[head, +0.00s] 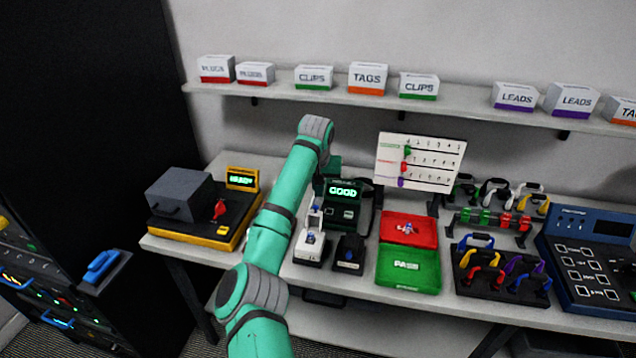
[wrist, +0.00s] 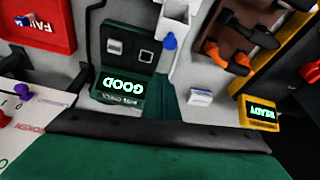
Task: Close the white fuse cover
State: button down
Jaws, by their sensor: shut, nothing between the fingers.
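The white fuse cover (head: 315,217) stands raised, roughly upright, at the back of a small white fixture (head: 308,250) on the bench, beside my arm. A small blue piece shows on the fixture. In the wrist view, the white cover (wrist: 174,12) is at the top edge, cut off, with a blue tip below it. My gripper (wrist: 161,82) is shut and empty, its dark green fingers beside the GOOD tester and apart from the cover. In the head view my arm mostly hides the gripper.
The green tester (head: 342,192) reading GOOD is right of the cover. A black block (head: 349,254) is beside the fixture. Red (head: 408,228) and green PASS (head: 408,268) trays are farther right. A yellow-edged station (head: 205,225) stands left. A shelf (head: 450,108) runs above.

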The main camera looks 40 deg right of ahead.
jog(key=shift+s+a+r, duration=0.1)
jog(key=shift+s+a, duration=1.25)
jog(key=shift+a, duration=0.1)
